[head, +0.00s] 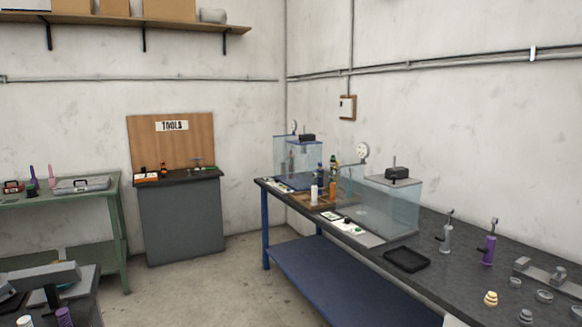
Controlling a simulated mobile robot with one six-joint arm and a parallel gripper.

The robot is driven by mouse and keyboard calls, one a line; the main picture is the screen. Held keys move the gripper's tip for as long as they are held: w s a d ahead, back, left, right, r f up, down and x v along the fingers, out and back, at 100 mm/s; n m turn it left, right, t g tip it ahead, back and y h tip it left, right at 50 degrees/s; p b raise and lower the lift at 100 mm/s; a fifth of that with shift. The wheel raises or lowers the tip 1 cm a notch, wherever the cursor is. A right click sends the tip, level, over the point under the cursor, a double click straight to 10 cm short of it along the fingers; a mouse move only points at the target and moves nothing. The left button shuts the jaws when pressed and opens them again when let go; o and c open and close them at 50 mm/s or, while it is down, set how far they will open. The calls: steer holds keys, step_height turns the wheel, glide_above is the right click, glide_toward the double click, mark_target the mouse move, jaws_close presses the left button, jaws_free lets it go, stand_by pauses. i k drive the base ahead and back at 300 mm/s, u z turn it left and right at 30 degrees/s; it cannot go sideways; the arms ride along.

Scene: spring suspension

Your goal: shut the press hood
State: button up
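Two clear boxy hoods stand on the long dark-topped bench along the right wall. The nearer hood (404,208) is larger, with a dark block (396,174) on top and a round white gauge (362,150) at its left. The farther hood (279,158) stands at the bench's far end, also with a dark block on top (307,137). Which one is the press hood, and whether either is open or shut, I cannot tell from here. What is inside them is unclear. My gripper is not in view.
The bench (453,232) also holds a black tray (407,260), a grey upright part (446,236), a purple one (488,248), several bottles and small rings. A green table (70,198) and a tools cabinet (181,222) stand left. Floor (215,290) between is clear.

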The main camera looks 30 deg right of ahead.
mark_target(308, 139)
steer(key=z, duration=0.45)
steer(key=i, duration=1.15)
steer(key=z, duration=0.65)
steer(key=i, duration=1.45)
steer(key=u, duration=0.05)
steer(key=k, duration=0.6)
steer(key=u, duration=0.05)
